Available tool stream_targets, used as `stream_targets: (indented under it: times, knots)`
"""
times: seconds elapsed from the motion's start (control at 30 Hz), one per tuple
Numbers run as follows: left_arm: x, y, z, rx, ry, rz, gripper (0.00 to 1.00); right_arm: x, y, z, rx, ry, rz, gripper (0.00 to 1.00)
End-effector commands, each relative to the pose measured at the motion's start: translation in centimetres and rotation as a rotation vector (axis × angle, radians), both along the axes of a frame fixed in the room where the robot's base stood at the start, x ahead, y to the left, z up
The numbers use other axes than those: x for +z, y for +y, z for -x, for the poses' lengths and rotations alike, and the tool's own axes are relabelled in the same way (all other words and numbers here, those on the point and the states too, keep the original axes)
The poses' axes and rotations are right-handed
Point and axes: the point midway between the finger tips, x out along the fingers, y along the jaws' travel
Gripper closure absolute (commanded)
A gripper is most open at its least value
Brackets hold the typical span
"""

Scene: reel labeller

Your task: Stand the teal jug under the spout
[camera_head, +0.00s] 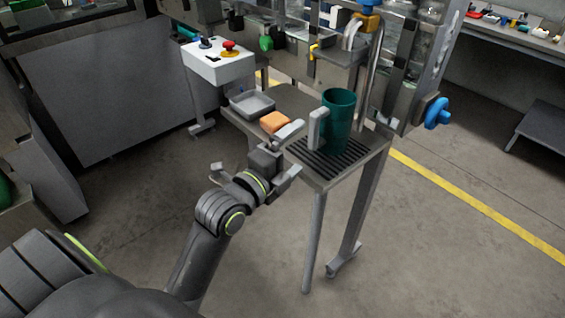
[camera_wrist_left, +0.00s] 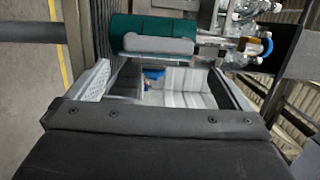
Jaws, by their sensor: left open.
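The teal jug (camera_head: 340,118) stands upright on the dark slatted grille (camera_head: 318,161) at the front of the metal stand. Its grey handle (camera_head: 316,128) faces left, toward my left gripper. A curved metal spout (camera_head: 352,32) is higher up behind the jug; I cannot tell whether the jug is directly beneath it. My left gripper (camera_head: 298,150) is open and empty, its fingers pointing toward the handle without closing on it. In the left wrist view the jug (camera_wrist_left: 125,26) lies sideways across the top, with its handle (camera_wrist_left: 158,44) just beyond the open fingers. My right gripper is not in view.
An orange block (camera_head: 274,121) and a grey tray (camera_head: 252,104) are on the stand left of the jug. A white control box (camera_head: 217,65) with a red button is further back. A blue knob (camera_head: 437,113) juts out at right. The floor in front is clear.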

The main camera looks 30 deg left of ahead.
Motion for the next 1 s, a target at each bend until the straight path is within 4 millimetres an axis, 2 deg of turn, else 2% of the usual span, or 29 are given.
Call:
stream_targets:
  times: [0.1,0.3,0.57,0.67,0.77,0.87,0.9,0.97,1.0]
  knots:
    - [-0.2,0.4,1.9,0.0,0.0,-0.003,0.0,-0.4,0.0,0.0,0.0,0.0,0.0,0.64]
    - [0.0,0.6,3.3,-0.001,-0.001,0.0,0.0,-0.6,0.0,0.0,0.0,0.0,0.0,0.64]
    - [0.0,0.7,3.5,0.0,0.0,0.002,0.0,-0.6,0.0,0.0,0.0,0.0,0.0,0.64]
    - [-1.2,1.0,2.9,0.012,0.03,0.038,0.0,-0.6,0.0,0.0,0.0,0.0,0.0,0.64]
    - [-4.6,1.9,1.7,0.051,0.104,0.147,0.0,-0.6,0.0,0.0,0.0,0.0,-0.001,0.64]
    - [-10.1,3.4,0.4,0.12,0.211,0.317,0.0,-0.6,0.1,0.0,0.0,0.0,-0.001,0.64]
    - [-12.6,3.9,0.0,0.153,0.255,0.392,0.0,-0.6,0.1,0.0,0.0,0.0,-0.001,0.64]
    - [-16.2,4.7,-0.2,0.204,0.315,0.495,0.0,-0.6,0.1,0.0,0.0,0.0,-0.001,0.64]
    - [-18.7,5.2,-0.1,0.239,0.355,0.562,0.0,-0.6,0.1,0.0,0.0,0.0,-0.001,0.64]
